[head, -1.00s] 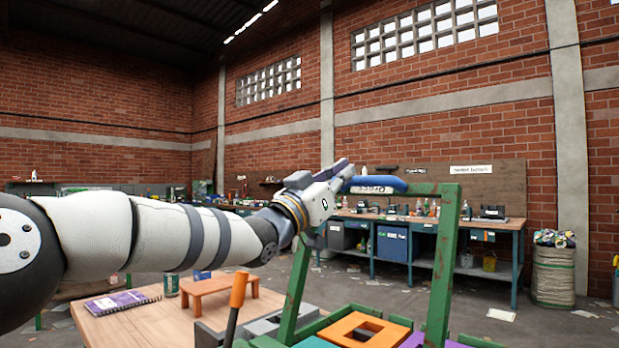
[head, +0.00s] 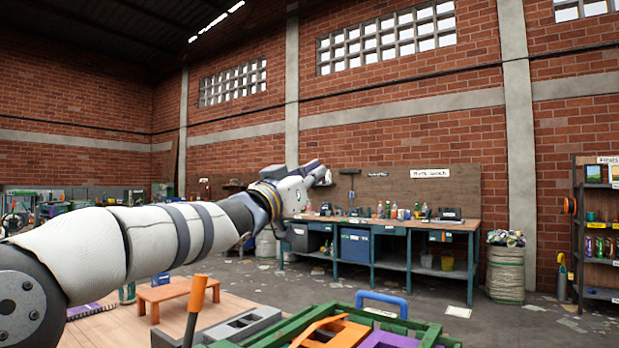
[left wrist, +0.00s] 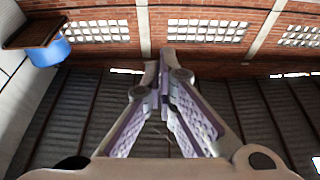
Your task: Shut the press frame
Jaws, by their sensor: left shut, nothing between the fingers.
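The press frame (head: 400,324) is green, with a blue handle (head: 382,297) on its far side. In the head view it lies low and about level over the press at the bottom edge, which cuts off its near part. I cannot tell whether it is fully seated. An orange piece (head: 345,335) and a purple piece (head: 388,340) show between its bars. My left gripper (head: 324,174) is shut and empty, raised in the air well above the blue handle and apart from it. Its closed fingers also show in the left wrist view (left wrist: 160,72). My right gripper is not in view.
An orange-handled lever (head: 200,292) stands left of the press, beside a grey block (head: 240,326). A small wooden stool (head: 165,296) sits on the table (head: 110,325). A workbench (head: 400,222) stands by the far wall, with open floor before it.

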